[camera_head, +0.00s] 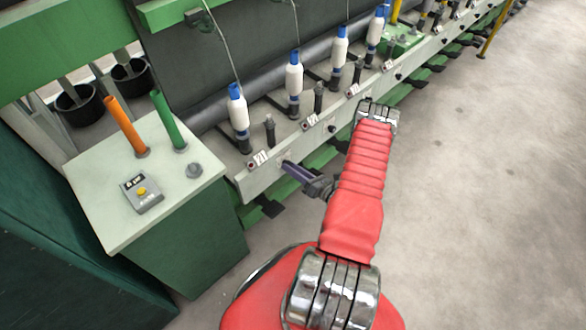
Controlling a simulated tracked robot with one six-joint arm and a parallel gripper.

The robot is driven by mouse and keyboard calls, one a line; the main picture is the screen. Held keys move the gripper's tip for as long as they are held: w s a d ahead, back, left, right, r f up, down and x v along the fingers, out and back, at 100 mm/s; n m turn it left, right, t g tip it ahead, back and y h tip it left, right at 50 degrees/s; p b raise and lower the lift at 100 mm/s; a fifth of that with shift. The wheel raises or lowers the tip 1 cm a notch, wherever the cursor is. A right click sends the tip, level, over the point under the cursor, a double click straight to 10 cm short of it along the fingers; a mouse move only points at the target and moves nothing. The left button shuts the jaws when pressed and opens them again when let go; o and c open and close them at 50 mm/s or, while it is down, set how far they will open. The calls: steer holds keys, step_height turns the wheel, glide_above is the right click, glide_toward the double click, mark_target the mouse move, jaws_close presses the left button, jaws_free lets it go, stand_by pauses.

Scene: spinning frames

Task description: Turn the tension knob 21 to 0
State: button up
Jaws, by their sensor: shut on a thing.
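The label reading 21 (261,158) is at the near left end of the pale rail, beside a small red button. My gripper (288,166) reaches the rail's front face just right of this label. Its dark jaws are shut on the tension knob 21, which they hide. The knob's pointer and scale cannot be read from here. My red arm comes up from the bottom and bends back left to the rail.
White bobbins with blue tops (238,112) stand in a row along the rail (253,186), with dark posts between them. A similar black knob (332,128) sits further along. A green cabinet (88,179) with an orange and a green tube stands left. Concrete floor (480,200) is clear at right.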

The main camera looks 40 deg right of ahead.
steer(key=shift+d, duration=0.1)
steer(key=n, duration=0.9)
steer(key=shift+g+h, duration=0.3)
steer(key=shift+h, duration=0.1)
steer(key=o, duration=1)
steer(key=shift+s, duration=0.1)
steer(key=shift+s+d+r, duration=0.2)
steer(key=shift+s, duration=2.05)
steer(key=shift+s+d+r, duration=0.15)
steer(key=shift+s, duration=2.1)
steer(key=shift+s+d+r, duration=0.2)
steer(key=shift+s, duration=2.05)
